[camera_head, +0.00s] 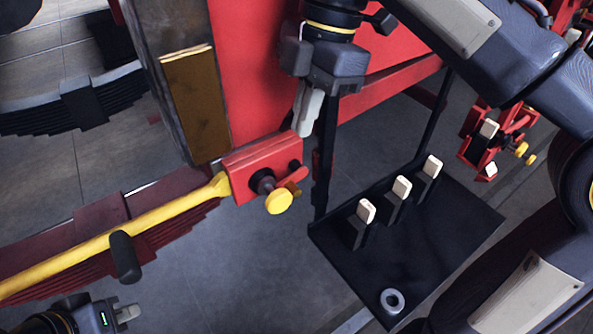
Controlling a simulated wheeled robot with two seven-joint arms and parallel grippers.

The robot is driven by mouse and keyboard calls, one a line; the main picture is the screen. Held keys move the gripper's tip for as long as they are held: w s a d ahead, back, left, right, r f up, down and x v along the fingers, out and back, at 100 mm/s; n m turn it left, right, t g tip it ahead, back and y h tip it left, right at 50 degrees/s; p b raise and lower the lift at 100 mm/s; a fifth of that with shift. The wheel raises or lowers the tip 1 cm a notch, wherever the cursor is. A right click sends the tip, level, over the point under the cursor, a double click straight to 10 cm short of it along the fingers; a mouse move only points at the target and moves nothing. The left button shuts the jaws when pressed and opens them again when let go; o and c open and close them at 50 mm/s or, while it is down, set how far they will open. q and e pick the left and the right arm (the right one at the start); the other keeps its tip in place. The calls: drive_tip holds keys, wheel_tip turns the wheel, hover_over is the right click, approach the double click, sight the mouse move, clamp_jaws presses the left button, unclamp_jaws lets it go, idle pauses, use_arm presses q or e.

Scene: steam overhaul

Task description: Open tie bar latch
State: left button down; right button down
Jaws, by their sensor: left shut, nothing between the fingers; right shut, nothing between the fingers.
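A long yellow tie bar (110,236) runs from the lower left up to a red latch block (252,166) near the middle. A black grip (125,258) sticks out from the bar. The block carries a dark round fitting, a small orange-brown lever (293,178) and a round yellow knob (279,201). My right gripper (303,128) is shut and empty, pointing down at the block's upper right corner; I cannot tell whether it touches. My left gripper (130,313) is shut and empty at the bottom left, below the bar and apart from it.
A black tray (430,255) with several pale-topped posts and a metal ring (392,300) hangs right of the latch. A red frame (250,70) stands behind the block. Dark leaf springs (50,105) lie at the left. A similar red fitting (488,140) shows at the right.

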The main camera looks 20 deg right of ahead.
sight(292, 189)
drive_tip(key=x, duration=0.6)
drive_tip(key=d+x, duration=0.1)
drive_tip(key=x, duration=0.2)
drive_tip(key=shift+w+f, duration=0.15)
drive_tip(key=shift+f, duration=0.65)
